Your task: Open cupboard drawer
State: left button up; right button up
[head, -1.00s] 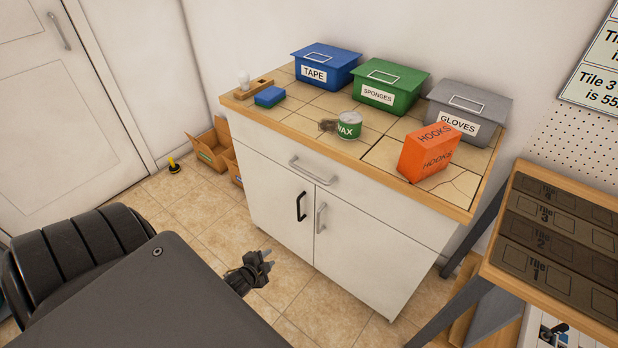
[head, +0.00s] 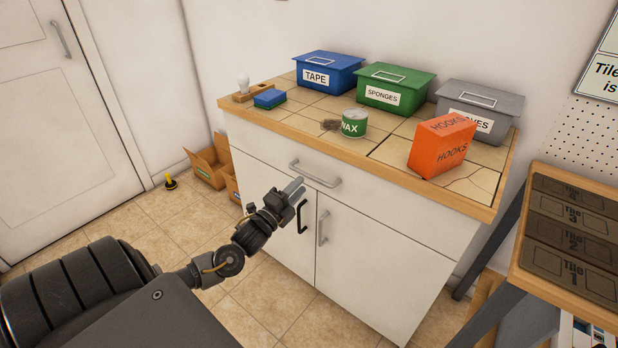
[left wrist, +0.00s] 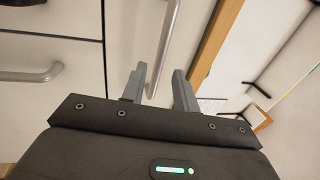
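The white cupboard (head: 375,262) has one wide drawer (head: 385,207) under its worktop, with a grey bar handle (head: 316,176). My left gripper (head: 297,188) is in front of the drawer, just below the handle's left part. In the left wrist view the gripper (left wrist: 158,88) is open, its two grey fingers apart. The drawer handle (left wrist: 168,40) shows in line with the gap between them; I cannot tell whether it lies between the fingertips. The drawer looks shut. My right gripper is not in view.
Below the drawer are two doors with a black handle (head: 302,217) and a grey handle (head: 323,228). On the worktop stand bins, a wax tin (head: 354,123) and an orange hooks box (head: 441,146). A tile rack (head: 570,235) stands right. Floor at left is mostly clear.

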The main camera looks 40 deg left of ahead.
aim_at(309, 175)
pick_arm(q)
jog(key=w, duration=0.3)
jog(key=w+r, duration=0.1)
jog(key=w, duration=0.1)
jog(key=shift+w, duration=0.35)
jog(key=shift+c, duration=0.3)
grip_shut()
